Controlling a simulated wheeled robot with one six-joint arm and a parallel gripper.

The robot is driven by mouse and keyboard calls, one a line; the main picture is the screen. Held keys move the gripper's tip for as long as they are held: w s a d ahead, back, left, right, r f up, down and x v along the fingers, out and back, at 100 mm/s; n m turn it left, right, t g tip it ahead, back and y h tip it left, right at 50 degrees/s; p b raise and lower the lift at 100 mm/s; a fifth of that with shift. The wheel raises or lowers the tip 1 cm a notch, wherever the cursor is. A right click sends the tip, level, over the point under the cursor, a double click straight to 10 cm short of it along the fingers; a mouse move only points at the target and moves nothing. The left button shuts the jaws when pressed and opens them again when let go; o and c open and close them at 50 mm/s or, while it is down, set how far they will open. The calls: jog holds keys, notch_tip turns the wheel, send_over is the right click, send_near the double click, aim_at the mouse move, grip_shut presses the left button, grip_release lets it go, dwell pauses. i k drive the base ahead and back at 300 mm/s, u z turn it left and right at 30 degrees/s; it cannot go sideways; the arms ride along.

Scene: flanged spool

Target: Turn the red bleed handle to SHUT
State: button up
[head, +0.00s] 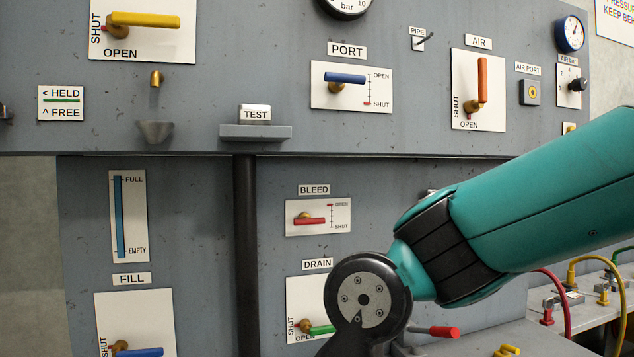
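The red bleed handle (310,221) is on a white plate (340,230) under the BLEED label, on the lower panel. It points right from a brass pivot (304,215) and lies about level. The handle's tip is level with the lower half of the scale, nearer SHUT. My teal arm comes in from the right, and its dark round joint is below and right of the bleed plate. My gripper is not in view.
The green DRAIN handle (322,330) is just below, partly hidden by my arm. A red-tipped lever (436,331) shows right of my arm's joint. A ledge with the TEST block (255,114) and a dark vertical pipe (245,240) are to the left. The bleed handle's front is unobstructed in this view.

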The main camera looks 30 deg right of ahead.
aim_at(306, 221)
jog(key=k, duration=1.15)
jog(key=z, duration=1.15)
jog(key=i, duration=1.65)
jog(key=u, duration=0.7)
